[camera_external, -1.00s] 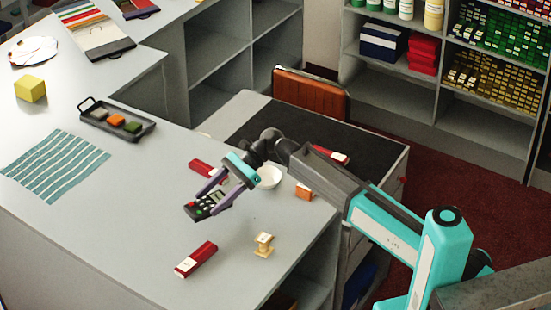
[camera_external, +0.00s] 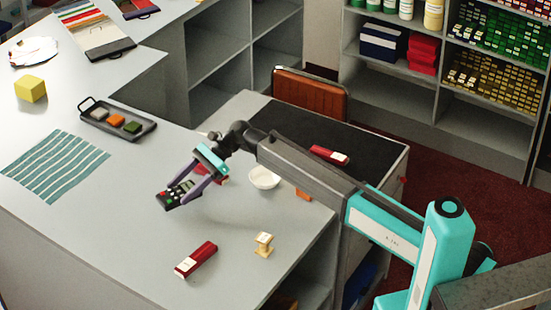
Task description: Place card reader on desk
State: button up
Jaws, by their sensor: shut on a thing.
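The card reader (camera_external: 173,197) is a small dark handset with a keypad of grey keys and a few red and green ones. My gripper (camera_external: 185,191) is shut on it, with the purple fingers on either side. The reader is over the grey counter (camera_external: 125,215); I cannot tell whether it touches the surface. The desk (camera_external: 375,156) with a dark top stands behind the counter at the right, partly hidden by my arm. The reader is well to the left of it.
A red and white box (camera_external: 196,259) and a cream stand (camera_external: 264,245) are in front. A white bowl (camera_external: 264,178) and an orange block (camera_external: 304,194) are right of my gripper. A black tray (camera_external: 117,124) is behind. A red item (camera_external: 329,155) lies on the desk. A brown chair (camera_external: 311,95) stands behind.

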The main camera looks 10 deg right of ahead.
aim_at(172, 189)
jog(key=shift+w+a+f+p, duration=0.1)
jog(key=shift+w+a+p, duration=0.2)
jog(key=shift+w+a, duration=0.85)
jog(key=shift+f+p, duration=0.7)
jog(key=shift+f, duration=1.1)
jog(key=o, duration=1.2)
jog(key=shift+s+f, duration=0.1)
jog(key=shift+o, duration=0.2)
jog(key=b+v, duration=0.2)
jog(key=v, duration=1)
jog(key=shift+b, duration=0.35)
